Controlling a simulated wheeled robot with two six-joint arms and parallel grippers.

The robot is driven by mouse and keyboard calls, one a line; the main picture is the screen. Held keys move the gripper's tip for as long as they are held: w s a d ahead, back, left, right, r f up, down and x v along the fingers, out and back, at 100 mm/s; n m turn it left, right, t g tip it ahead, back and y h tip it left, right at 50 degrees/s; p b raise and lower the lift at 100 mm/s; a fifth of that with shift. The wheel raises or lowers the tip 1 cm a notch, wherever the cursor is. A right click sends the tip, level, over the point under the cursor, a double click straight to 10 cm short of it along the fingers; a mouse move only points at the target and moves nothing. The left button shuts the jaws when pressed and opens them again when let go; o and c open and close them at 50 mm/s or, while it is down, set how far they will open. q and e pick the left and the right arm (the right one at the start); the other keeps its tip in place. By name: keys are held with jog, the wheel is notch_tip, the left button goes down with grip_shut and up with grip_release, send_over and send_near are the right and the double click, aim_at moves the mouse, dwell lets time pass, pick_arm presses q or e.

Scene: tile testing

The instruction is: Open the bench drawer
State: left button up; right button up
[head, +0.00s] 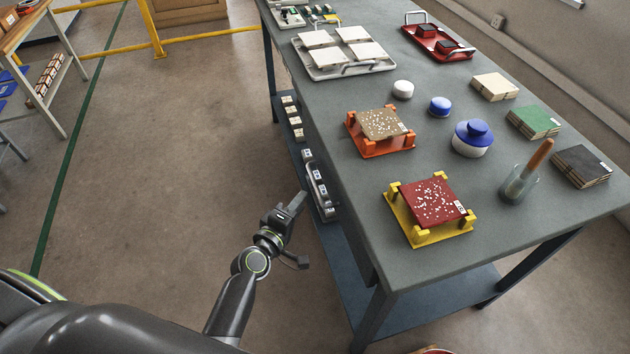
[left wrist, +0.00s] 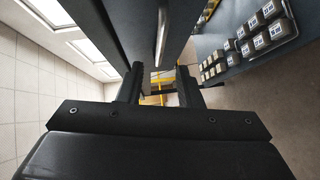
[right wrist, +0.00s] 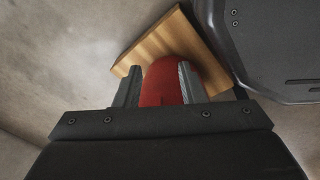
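The bench (head: 330,170) stands to the right of my left arm; its drawer is not clearly seen in the head view. In the left wrist view, a dark panel (left wrist: 125,25), apparently the drawer front, carries a pale metal bar handle (left wrist: 162,32). My left gripper (head: 297,203) is beside the bench's long side, below the top. In its wrist view the left gripper (left wrist: 160,78) is open, and the bar lines up with the gap between the fingers; contact cannot be told. My right gripper (right wrist: 158,85) is shut on the red handle (right wrist: 163,83) of a wooden-faced tool (right wrist: 165,40).
The benchtop holds a yellow stand with a red tile (head: 432,202), an orange stand with a tan tile (head: 380,130), a blue-lidded jar (head: 472,138) and a glass with a brush (head: 520,185). Weights (head: 318,188) line the lower shelf.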

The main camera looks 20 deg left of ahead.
aim_at(315, 183)
pick_arm(q)
jog(key=x, duration=0.9)
jog(key=shift+d, duration=0.1)
grip_shut()
